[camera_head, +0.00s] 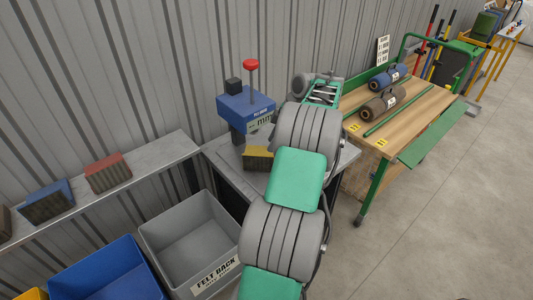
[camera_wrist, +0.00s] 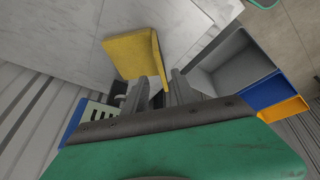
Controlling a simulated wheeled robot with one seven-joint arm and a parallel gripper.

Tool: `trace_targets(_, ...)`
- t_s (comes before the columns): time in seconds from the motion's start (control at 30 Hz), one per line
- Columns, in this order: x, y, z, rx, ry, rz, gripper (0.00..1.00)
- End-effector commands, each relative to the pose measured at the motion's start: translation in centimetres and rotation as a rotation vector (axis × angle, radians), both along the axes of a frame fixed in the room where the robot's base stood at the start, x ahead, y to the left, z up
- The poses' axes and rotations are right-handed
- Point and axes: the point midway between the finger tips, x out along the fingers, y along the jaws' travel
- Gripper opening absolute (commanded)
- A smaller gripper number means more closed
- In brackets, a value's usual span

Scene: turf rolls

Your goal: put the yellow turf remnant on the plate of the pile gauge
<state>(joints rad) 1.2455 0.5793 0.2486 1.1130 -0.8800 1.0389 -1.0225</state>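The yellow turf remnant (camera_head: 258,153) lies just in front of the pile gauge (camera_head: 243,106), a blue block with a red knob on top. In the wrist view the remnant (camera_wrist: 130,54) is a yellow slab over a pale grey surface, just beyond my fingertips. Whether it rests on the gauge's plate I cannot tell; the plate is not clearly visible. Part of the gauge (camera_wrist: 101,112) shows at lower left in the wrist view. My gripper (camera_wrist: 160,88) has its fingers apart, with a gap between them near the remnant's edge. My arm hides the gripper in the head view.
A grey bin (camera_head: 190,228) labelled felt back and a blue bin (camera_head: 118,272) stand below left. A wall shelf (camera_head: 140,172) holds blue-topped (camera_head: 47,201) and red-topped (camera_head: 107,174) remnants. A wooden bench (camera_head: 425,113) with turf rolls stands right. Open floor lies further right.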

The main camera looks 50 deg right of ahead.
Motion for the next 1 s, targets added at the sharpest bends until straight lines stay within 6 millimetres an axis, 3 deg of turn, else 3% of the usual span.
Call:
trace_targets(0.2, -0.6, -0.2, 1.6, 0.001, 0.001, 0.0, 0.32)
trace_targets(0.27, 0.1, 0.5, 2.0, 0.002, 0.003, -0.003, 0.32)
trace_targets(0.33, 2.2, 2.7, 3.2, 0.006, 0.013, -0.016, 0.32)
trace_targets(0.37, 3.4, 4.4, 4.1, 0.009, 0.02, -0.027, 0.32)
trace_targets(0.43, 6.8, 9.8, 6.3, 0.019, 0.04, -0.07, 0.32)
trace_targets(0.53, 10.0, 20.8, 9.2, 0.033, 0.074, -0.163, 0.32)
trace_targets(0.63, 9.3, 31.7, 10.6, 0.042, 0.096, -0.268, 0.32)
trace_targets(0.7, 6.9, 38.2, 10.7, 0.045, 0.1, -0.34, 0.32)
trace_targets(0.8, 2.3, 44.3, 9.5, 0.052, 0.095, -0.434, 0.32)
trace_targets(0.83, 1.0, 45.4, 9.0, 0.053, 0.092, -0.458, 0.32)
trace_targets(0.9, -1.4, 47.0, 8.0, 0.058, 0.084, -0.502, 0.32)
trace_targets(1.0, -3.1, 47.9, 7.0, 0.063, 0.078, -0.539, 0.32)
